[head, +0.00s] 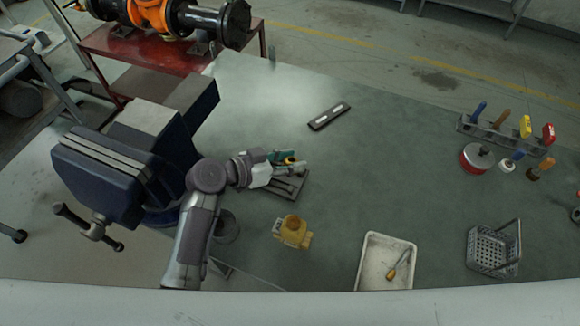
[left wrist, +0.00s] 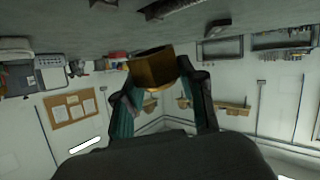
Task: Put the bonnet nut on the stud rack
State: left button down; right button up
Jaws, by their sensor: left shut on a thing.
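My left gripper (head: 286,163) reaches in from the left and is shut on the bonnet nut (left wrist: 152,68), a brass-brown block between its two green-padded fingers in the left wrist view. In the head view only a small yellowish bit of the nut (head: 290,160) shows between the fingers. A small dark rack with stud-like posts (head: 290,187), which looks like the stud rack, lies just below the gripper in the picture, partly covered by it. I cannot tell whether the nut touches a stud. My right gripper is not in view.
A blue vise (head: 110,178) stands left of my arm. A yellow valve body (head: 293,232) sits in front of the rack. A white tray (head: 371,262), grey basket (head: 493,249), tool rack (head: 505,135) and dark flat bar (head: 329,116) are around. The bench middle is clear.

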aim_at(290, 178)
pick_arm(q)
jog(key=shift+f, duration=1.8)
jog(key=shift+f, duration=0.2)
jog(key=c, duration=0.7)
grip_release()
jog(key=shift+r, duration=0.1)
